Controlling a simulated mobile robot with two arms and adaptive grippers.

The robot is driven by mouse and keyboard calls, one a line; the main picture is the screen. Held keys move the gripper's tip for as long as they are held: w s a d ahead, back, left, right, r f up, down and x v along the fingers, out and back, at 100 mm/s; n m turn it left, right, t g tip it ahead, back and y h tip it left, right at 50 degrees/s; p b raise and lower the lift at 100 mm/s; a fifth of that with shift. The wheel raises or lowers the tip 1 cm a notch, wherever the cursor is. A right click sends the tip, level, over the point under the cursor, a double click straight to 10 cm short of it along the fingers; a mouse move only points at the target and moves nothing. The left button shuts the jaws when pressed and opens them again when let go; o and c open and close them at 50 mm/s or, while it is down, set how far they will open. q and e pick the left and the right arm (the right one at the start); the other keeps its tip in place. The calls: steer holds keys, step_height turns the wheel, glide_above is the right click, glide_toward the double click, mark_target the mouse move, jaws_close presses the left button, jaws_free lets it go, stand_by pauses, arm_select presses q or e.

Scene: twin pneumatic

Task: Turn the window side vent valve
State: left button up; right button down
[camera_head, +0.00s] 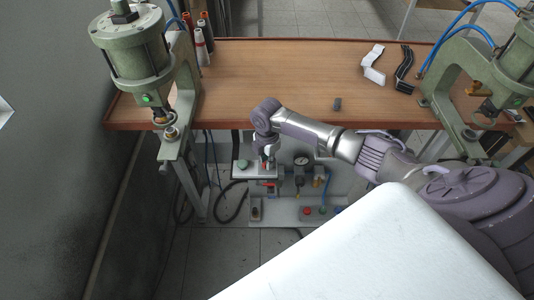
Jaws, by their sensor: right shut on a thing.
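My right arm reaches in from the right over the table's front edge, and its wrist bends down. My right gripper (267,160) points down at the pneumatic unit (275,208) under the table. It is shut on a small part at the upper left of this unit, which seems to be the vent valve. The fingers and wrist hide most of that part. A bit of red (268,184) shows just below the fingertips. My left gripper is out of view.
A pressure gauge (302,161) sits right of the gripper. Green presses (130,45) stand at both table ends. Cables hang at left.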

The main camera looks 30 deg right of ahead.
steer(key=m+p, duration=0.1)
steer(key=m, duration=0.1)
steer(key=m+p, duration=0.1)
steer(key=shift+r+m, duration=0.2)
steer(key=shift+m, duration=0.2)
steer(key=shift+f+m+p, duration=0.15)
steer(key=shift+m+p, duration=1.15)
steer(key=shift+m, duration=0.9)
steer(key=c, duration=1.1)
jaws_free()
steer(key=shift+r, duration=0.2)
step_height(320, 180, up, 12)
steer(key=shift+f, duration=0.2)
